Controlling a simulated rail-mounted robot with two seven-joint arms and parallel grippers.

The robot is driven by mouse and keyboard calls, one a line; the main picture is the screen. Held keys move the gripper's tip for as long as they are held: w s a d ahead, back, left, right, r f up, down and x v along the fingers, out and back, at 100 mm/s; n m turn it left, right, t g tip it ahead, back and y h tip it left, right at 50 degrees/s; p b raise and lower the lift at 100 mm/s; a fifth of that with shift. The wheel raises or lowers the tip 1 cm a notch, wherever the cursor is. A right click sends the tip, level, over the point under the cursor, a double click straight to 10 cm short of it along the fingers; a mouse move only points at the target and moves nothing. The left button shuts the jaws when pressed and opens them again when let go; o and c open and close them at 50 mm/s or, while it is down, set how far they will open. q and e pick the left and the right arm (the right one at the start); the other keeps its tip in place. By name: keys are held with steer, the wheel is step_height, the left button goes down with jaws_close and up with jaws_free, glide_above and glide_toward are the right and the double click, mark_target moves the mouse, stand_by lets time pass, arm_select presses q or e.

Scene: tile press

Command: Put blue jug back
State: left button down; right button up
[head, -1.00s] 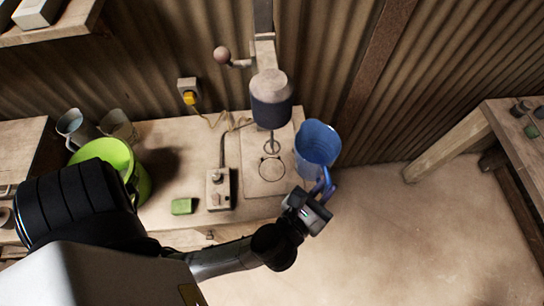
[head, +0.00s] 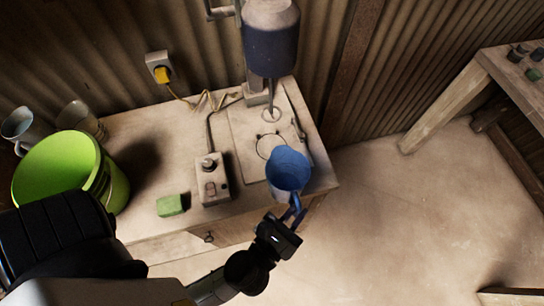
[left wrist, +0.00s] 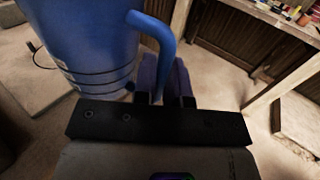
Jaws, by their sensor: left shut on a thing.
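The blue jug (head: 288,170) is at the front right corner of the workbench (head: 140,228), by the base plate of the press (head: 271,40). I cannot tell whether it touches the bench. My left gripper (head: 292,216) is shut on the jug's handle, on the near side. In the left wrist view the jug (left wrist: 85,45) fills the upper left, and its handle runs down between the fingers of my left gripper (left wrist: 165,82). The jug looks roughly upright. My right gripper is not in view.
A green bucket (head: 75,170), two grey jugs (head: 25,128) and (head: 80,118), a green sponge (head: 170,205) and a switch box (head: 212,182) are on the bench. A yellow plug (head: 162,74) is on the wall. Open floor lies right of the bench.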

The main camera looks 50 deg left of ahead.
mark_target(276, 166)
arm_select(q)
steer(key=w+a, duration=0.3)
steer(key=a, duration=0.1)
steer(key=shift+r+p, duration=0.3)
steer(key=shift+p, duration=0.1)
steer(key=w+a, duration=0.1)
steer(key=a, duration=0.1)
steer(key=w+a, duration=0.1)
steer(key=a, duration=0.2)
steer(key=w+a, duration=0.1)
steer(key=a, duration=0.1)
steer(key=shift+w+a+f, duration=0.2)
steer(key=shift+w+a, duration=0.15)
steer(key=shift+a, duration=0.05)
steer(key=shift+w+a, duration=0.2)
steer(key=shift+a, duration=0.25)
steer(key=shift+f+b, duration=0.75)
steer(key=shift+f, duration=1.05)
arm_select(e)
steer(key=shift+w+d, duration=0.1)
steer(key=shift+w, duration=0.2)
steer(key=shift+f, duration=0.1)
arm_select(q)
steer(key=shift+f, duration=0.2)
steer(key=c, duration=1.2)
jaws_free()
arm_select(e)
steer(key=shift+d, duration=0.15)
arm_select(q)
steer(key=shift+r, duration=0.1)
